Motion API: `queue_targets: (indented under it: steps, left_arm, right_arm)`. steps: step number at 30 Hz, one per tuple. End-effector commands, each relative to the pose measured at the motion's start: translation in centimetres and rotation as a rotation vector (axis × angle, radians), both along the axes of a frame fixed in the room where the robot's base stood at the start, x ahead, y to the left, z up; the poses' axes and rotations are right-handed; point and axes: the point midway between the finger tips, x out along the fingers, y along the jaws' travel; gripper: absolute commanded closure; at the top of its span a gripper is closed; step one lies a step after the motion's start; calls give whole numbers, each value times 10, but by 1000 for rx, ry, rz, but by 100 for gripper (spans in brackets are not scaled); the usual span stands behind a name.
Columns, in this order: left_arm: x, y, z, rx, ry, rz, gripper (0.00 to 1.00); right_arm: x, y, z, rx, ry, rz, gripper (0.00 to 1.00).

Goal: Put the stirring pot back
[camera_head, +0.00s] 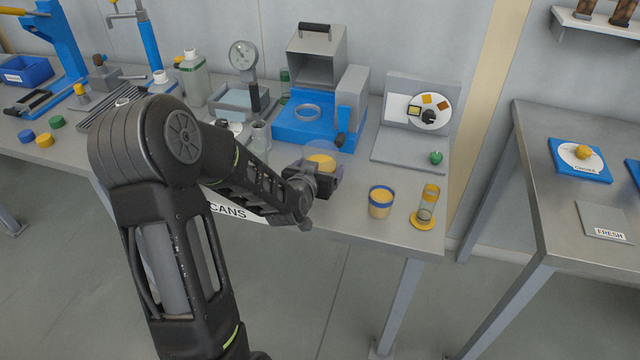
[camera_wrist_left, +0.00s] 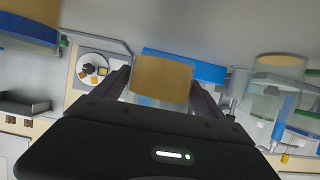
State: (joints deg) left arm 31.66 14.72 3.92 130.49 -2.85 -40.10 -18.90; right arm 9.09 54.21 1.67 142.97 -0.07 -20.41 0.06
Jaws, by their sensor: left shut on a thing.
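My left gripper (camera_head: 318,178) is over the front part of the grey bench, its arm reaching in from the lower left. It is shut on a clear pot with a yellow filling, which I take for the stirring pot (camera_head: 321,160). In the left wrist view the pot (camera_wrist_left: 161,80) sits between the two dark fingers (camera_wrist_left: 160,95); its lower part is hidden by the gripper body. A blue stand with a ring-shaped seat (camera_head: 307,112) is behind the gripper, apart from the pot. My right gripper is not in view.
A blue-rimmed cup of yellow material (camera_head: 380,203) and a glass cylinder on a yellow base (camera_head: 427,207) stand to the right of the gripper. A dial gauge (camera_head: 243,56) and a grey hood (camera_head: 316,58) stand behind. A board with a colour disc (camera_head: 430,110) is at back right.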

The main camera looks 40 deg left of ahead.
Motion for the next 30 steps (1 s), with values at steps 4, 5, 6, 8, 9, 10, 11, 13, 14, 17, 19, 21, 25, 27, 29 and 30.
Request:
queue_targets:
  steps: [4,5,6,8,9,10,11,13,14,17,19,21,25,27,29,30]
  left_arm:
    - [1,0,-7,3,-4,-1,84]
    - [1,0,-7,3,-4,-1,84]
    - [1,0,-7,3,-4,-1,84]
    - [1,0,-7,3,-4,-1,84]
    - [1,0,-7,3,-4,-1,84]
    - [1,0,-7,3,-4,-1,84]
    - [1,0,-7,3,-4,-1,84]
    - [1,0,-10,2,-3,0,84]
    - [1,0,-13,2,-2,0,84]
    - [0,0,-27,0,1,0,84]
    - [0,0,-37,1,0,-1,84]
    - [0,0,-45,1,-1,0,84]
    - [1,0,-49,2,-4,-1,84]
    - [1,0,-48,2,-5,-1,84]
    - [1,0,-48,2,-4,-1,84]
    - [1,0,-48,2,-4,-1,84]
  right_arm:
    - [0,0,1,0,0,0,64]
    - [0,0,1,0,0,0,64]
    - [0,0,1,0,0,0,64]
    - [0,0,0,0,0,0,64]
    - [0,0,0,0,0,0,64]
    - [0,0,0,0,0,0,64]
    - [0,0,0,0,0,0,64]
    - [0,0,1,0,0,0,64]
    - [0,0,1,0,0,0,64]
    - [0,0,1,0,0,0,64]
    - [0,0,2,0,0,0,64]
    - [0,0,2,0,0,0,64]
    - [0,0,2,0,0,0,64]
    - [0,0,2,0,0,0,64]
    - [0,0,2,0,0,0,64]
    - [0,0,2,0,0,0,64]
